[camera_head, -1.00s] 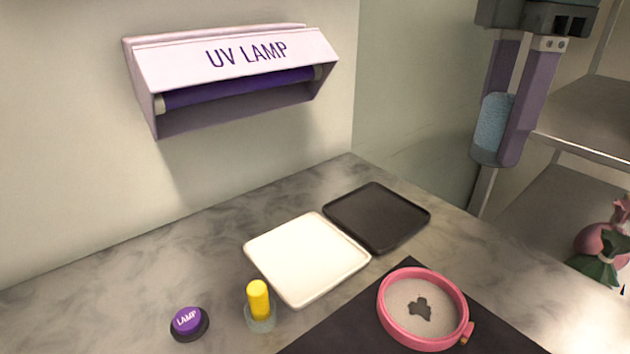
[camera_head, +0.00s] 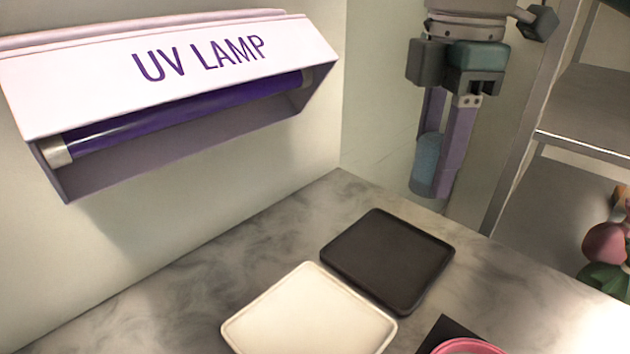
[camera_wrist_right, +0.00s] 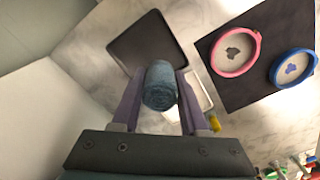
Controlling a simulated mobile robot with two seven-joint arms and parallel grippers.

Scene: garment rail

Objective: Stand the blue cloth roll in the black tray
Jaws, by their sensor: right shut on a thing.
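The blue cloth roll (camera_head: 427,163) is upright between the fingers of my right gripper (camera_head: 441,150), which is shut on it. In the head view it hangs above the counter, up and to the right of the black tray. In the right wrist view the blue cloth roll (camera_wrist_right: 160,86) shows end-on between the purple fingers of my right gripper (camera_wrist_right: 154,100). The black tray (camera_head: 388,258) lies flat and empty on the counter; in the right wrist view the black tray (camera_wrist_right: 143,42) shows beyond the roll. My left gripper is not in view.
A white tray (camera_head: 308,315) lies beside the black tray. A UV lamp (camera_head: 170,90) juts from the wall at left. A pink hoop (camera_head: 468,346) sits on a dark mat at the bottom edge. A metal shelf (camera_head: 590,125) stands at right.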

